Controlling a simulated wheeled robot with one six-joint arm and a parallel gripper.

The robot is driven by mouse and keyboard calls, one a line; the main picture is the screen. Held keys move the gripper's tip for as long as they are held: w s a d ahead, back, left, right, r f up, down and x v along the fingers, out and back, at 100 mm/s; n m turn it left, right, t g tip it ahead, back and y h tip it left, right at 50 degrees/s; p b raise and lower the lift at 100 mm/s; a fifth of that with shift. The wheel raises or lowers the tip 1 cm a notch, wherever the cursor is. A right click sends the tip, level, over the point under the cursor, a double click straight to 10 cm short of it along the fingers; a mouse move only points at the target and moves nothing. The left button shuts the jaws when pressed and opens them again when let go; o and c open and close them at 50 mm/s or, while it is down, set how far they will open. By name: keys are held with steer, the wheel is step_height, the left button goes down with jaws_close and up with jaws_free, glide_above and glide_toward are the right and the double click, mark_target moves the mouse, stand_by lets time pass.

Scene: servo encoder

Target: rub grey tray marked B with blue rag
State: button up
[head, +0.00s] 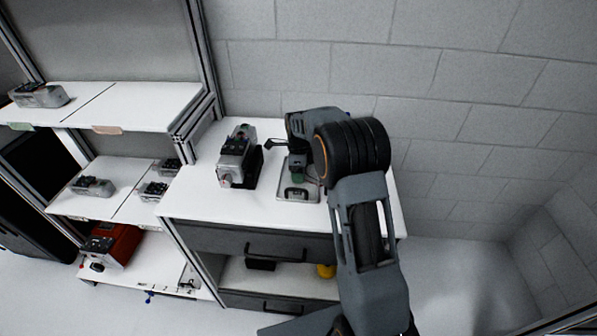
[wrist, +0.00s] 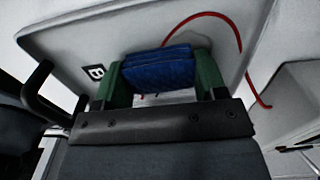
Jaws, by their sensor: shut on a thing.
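The grey tray (wrist: 110,45) lies under my gripper in the wrist view, with a small black-and-white label (wrist: 95,71) on it whose letter looks like B. In the head view the tray (head: 313,190) lies on the white worktop, partly hidden by my arm. My gripper (wrist: 158,80) is shut on the folded blue rag (wrist: 160,68), held between its green fingers. The rag is over the tray; I cannot tell whether it touches. In the head view my gripper (head: 298,180) is over the tray, and the rag does not show clearly.
A grey machine (head: 236,158) stands on the worktop left of the tray. A red cable (wrist: 232,28) curves across the tray's right side in the wrist view. Shelves with several devices (head: 92,186) stand at the left. A block wall (head: 440,100) is behind. Bare worktop (head: 200,205) shows at the front left.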

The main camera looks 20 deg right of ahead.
mark_target(296, 193)
steer(key=shift+s+a+r+b, duration=0.1)
steer(key=shift+s+a+b, duration=0.25)
steer(key=shift+s, duration=0.55)
steer(key=shift+s+a+r+b, duration=0.15)
steer(key=shift+s+a, duration=0.25)
steer(key=shift+s, duration=0.5)
steer(key=shift+s+a+f+b, duration=0.1)
steer(key=shift+s+a+b, duration=0.25)
steer(key=shift+s, duration=0.6)
steer(key=shift+s+a+f+b, duration=0.15)
steer(key=shift+s+a, duration=0.3)
steer(key=shift+s, duration=0.45)
steer(key=shift+r, duration=0.1)
steer(key=shift+r+p, duration=2.35)
steer(key=shift+r, duration=0.6)
step_height(296, 193, up, 3)
steer(key=shift+r+p, duration=0.1)
steer(key=shift+p, duration=1.05)
